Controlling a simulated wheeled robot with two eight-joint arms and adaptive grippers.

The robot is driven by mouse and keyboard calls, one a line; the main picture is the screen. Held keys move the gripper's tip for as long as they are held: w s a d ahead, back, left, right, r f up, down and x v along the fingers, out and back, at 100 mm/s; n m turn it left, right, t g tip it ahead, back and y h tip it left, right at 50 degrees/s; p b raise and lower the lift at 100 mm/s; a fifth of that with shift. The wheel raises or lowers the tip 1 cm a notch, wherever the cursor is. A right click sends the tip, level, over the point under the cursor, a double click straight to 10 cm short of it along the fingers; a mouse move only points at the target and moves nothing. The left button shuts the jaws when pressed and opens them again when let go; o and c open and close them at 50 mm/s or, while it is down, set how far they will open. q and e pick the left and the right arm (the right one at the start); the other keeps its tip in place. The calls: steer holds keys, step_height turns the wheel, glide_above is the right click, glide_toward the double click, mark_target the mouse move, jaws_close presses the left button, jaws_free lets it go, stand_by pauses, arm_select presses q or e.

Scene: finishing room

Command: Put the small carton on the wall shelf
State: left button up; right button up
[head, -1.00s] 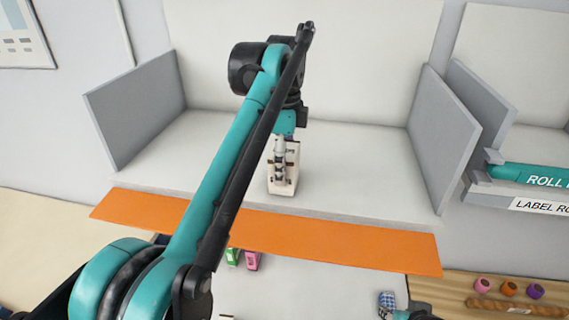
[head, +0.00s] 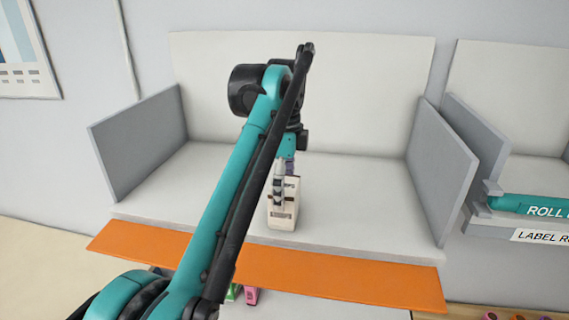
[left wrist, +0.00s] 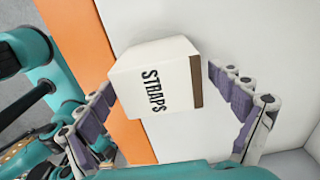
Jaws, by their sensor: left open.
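The small carton (head: 283,212) is white with brown marks and stands upright on the wall shelf (head: 350,205), a little behind the orange front strip. In the left wrist view the carton (left wrist: 158,80) shows the word STRAPS on its face. My left gripper (head: 285,180) is at the carton's upper part, and the arm hides part of the shelf. In the left wrist view my left gripper (left wrist: 160,85) has its fingers spread on both sides of the carton, with a gap clearly seen on the right. My right gripper is not in view.
Grey side panels (head: 440,165) bound the shelf left and right, and an orange strip (head: 345,277) runs along its front. Green and pink items (head: 250,295) sit below. A teal roll (head: 525,204) lies on the neighbouring shelf. The shelf is otherwise bare.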

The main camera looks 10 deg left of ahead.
arm_select(q)
step_height(320, 180, up, 10)
steer(key=p, duration=0.3)
steer(key=shift+f+p, duration=0.2)
steer(key=shift+p, duration=0.2)
steer(key=shift+f, duration=0.1)
